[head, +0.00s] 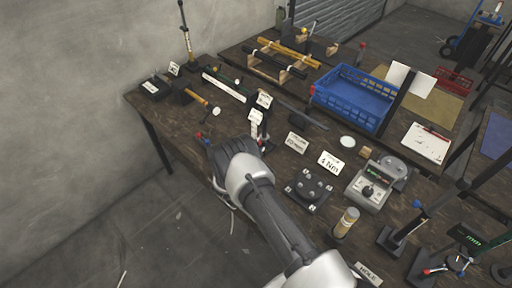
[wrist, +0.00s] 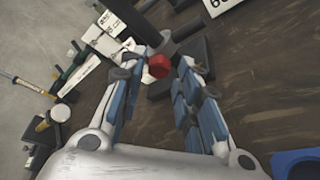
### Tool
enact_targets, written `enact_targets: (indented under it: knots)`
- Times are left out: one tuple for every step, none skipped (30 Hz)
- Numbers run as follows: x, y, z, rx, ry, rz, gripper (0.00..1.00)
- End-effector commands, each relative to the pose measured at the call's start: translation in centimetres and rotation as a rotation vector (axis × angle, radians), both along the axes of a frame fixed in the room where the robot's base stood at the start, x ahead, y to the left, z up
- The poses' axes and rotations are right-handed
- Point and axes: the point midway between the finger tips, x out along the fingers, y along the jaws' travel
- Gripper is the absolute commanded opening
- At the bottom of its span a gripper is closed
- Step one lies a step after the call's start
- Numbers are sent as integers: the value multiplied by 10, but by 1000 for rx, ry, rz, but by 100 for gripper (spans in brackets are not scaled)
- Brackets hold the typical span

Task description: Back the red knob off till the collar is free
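The red knob (wrist: 159,67) shows in the wrist view, on the near side of a dark collar (wrist: 180,46). The collar sits around a dark post (wrist: 152,22). My gripper (wrist: 162,68) has its two blue-padded fingers apart, one on each side of the knob. A gap seems to show between the knob and each finger, and I cannot make out any contact. In the head view my arm covers most of the area around my gripper, and I cannot clearly make out the knob there.
White label cards (head: 297,142) stand on the dark wooden bench near my arm. A blue crate (head: 346,101), a fixture plate (head: 308,188) and a grey meter box (head: 368,186) lie to the right. Slim tools and a tall post (head: 187,38) stand to the left.

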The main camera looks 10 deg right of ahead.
Motion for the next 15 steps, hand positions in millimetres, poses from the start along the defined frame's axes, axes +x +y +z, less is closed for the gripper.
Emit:
enact_targets:
  knots:
    - [4, -4, -2, 0, -1, -2, 30]
    - [6, -5, -2, 0, -1, -1, 30]
    - [9, -6, -3, 1, -1, 0, 30]
    - [10, -7, -3, 1, -1, 0, 30]
    - [11, -8, -3, 0, 0, 1, 30]
    - [12, -8, -3, 0, 0, 1, 30]
    - [12, -8, -3, -1, 0, 2, 30]
    - [12, -9, -3, -1, 0, 2, 30]
    - [12, -9, -3, 0, 1, 1, 30]
    - [12, -9, -3, -1, 0, 2, 30]
    - [12, -9, -3, 0, 1, 1, 30]
    - [12, -9, -3, 0, 1, 1, 30]
    - [12, -9, -3, 0, 1, 1, 30]
    - [12, -9, -3, 0, 1, 1, 30]
    - [12, -9, -3, 0, 1, 1, 28]
